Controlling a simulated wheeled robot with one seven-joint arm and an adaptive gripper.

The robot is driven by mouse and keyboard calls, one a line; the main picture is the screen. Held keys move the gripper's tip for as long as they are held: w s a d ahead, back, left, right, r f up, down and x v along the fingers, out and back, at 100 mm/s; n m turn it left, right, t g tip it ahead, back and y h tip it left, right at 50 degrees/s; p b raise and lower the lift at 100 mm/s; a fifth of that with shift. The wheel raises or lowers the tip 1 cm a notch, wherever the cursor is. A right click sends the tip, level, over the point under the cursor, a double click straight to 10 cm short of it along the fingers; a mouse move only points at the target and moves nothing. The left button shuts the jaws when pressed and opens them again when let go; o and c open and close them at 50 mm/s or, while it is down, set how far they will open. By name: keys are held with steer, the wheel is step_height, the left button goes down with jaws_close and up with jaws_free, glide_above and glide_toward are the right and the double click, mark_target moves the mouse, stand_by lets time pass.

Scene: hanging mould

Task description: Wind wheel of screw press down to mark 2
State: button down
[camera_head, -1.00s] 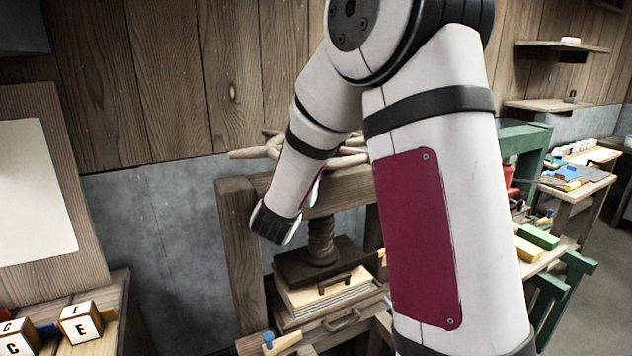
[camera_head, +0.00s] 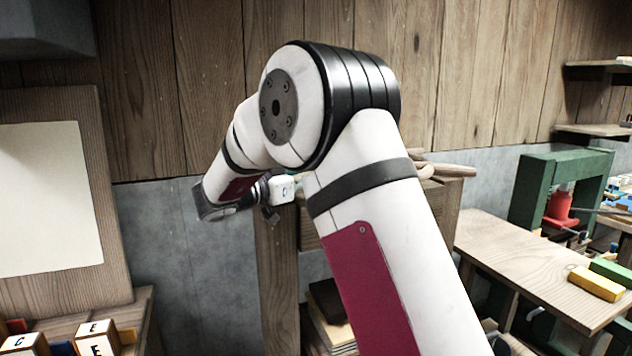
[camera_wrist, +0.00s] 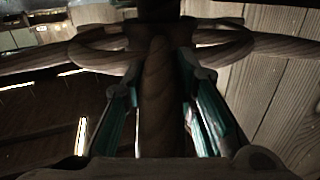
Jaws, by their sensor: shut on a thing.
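The screw press stands behind my arm, and its left wooden post (camera_head: 278,275) shows in the head view. Part of its wooden wheel (camera_head: 445,169) sticks out right of my arm above the top beam. In the wrist view the wheel's curved rim and spokes (camera_wrist: 225,48) spread across the top. My gripper (camera_wrist: 157,78) is shut on a rounded wooden spoke of the wheel (camera_wrist: 157,110), which runs between its two green-sided fingers. In the head view the fingers are hidden behind my arm. The screw is hidden there too, and I see no marks.
A stack of boards (camera_head: 328,325) shows low in the press. Lettered blocks (camera_head: 95,335) sit on a bench at lower left. At right a wooden table (camera_head: 530,260) holds yellow and green blocks, with a green frame (camera_head: 530,190) behind it. A wood-panelled wall closes the back.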

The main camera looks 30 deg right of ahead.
steer(key=shift+w+d+r+m+h, duration=0.1)
steer(key=shift+r+m+h, duration=0.2)
steer(key=shift+r, duration=0.5)
steer(key=c, duration=1.3)
jaws_free()
steer(key=s+a+f, duration=0.1)
steer(key=s+a, duration=0.1)
steer(key=a, duration=1)
steer(key=shift+f, duration=0.25)
